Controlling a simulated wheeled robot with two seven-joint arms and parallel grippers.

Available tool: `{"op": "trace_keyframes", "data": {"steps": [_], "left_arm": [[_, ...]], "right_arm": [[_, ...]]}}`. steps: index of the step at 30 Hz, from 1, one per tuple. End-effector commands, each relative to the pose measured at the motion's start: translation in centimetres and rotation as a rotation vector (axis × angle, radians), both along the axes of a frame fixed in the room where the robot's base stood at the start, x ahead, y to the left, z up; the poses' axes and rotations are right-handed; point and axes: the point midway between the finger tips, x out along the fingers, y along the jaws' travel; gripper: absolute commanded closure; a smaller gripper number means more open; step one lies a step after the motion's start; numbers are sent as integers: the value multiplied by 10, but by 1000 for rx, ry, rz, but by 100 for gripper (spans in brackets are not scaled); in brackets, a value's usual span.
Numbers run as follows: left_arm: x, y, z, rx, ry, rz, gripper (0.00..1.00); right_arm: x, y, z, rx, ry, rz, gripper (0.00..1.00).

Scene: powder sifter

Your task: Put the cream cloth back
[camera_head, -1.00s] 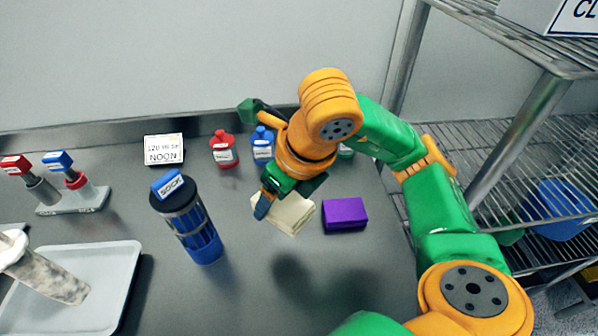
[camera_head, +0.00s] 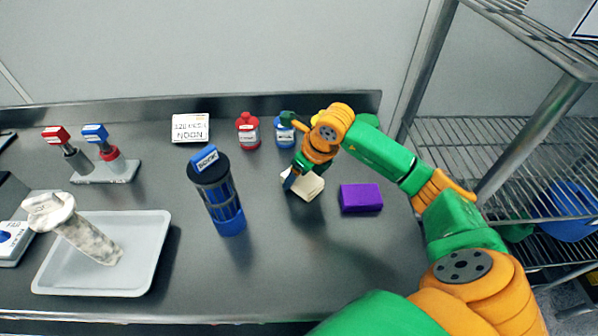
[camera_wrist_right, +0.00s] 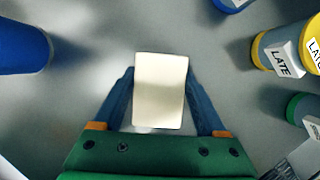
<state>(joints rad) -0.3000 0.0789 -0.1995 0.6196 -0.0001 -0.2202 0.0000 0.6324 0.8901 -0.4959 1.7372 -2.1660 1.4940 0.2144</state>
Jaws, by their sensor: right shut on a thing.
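The cream cloth (camera_head: 308,188) is a small folded pad at the back right of the grey bench, left of a purple folded pad (camera_head: 361,198). My right gripper (camera_head: 298,182) comes down on it from above. In the right wrist view the cloth (camera_wrist_right: 160,92) sits between the two blue fingers of the right gripper (camera_wrist_right: 160,80), one along each side, and they are shut on it. I cannot tell whether it touches the bench or is just above it. My left gripper is out of view.
A dark blue sifter cup (camera_head: 222,205) stands left of the cloth. A red bottle (camera_head: 248,130) and a blue bottle (camera_head: 285,132) stand behind. A white tray (camera_head: 150,255) holding a powdery tube (camera_head: 88,240) is at left. A wire shelf (camera_head: 500,160) stands at right.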

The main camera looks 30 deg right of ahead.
Motion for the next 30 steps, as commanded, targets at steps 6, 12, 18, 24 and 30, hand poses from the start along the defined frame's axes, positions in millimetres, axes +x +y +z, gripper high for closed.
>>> {"op": "trace_keyframes", "data": {"steps": [6, 12, 18, 24, 30], "left_arm": [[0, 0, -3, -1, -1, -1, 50], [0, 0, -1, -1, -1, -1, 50], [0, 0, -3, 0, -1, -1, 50], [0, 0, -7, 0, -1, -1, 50], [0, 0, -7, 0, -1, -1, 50]], "right_arm": [[0, 0, -2, 0, 0, 0, 0], [0, 0, -1, 1, 0, 0, 0], [-8, -2, 22, 0, -4, 1, 0], [-27, -7, 72, -1, -7, -1, 0], [-42, -10, 106, 0, -3, -1, 0]]}}
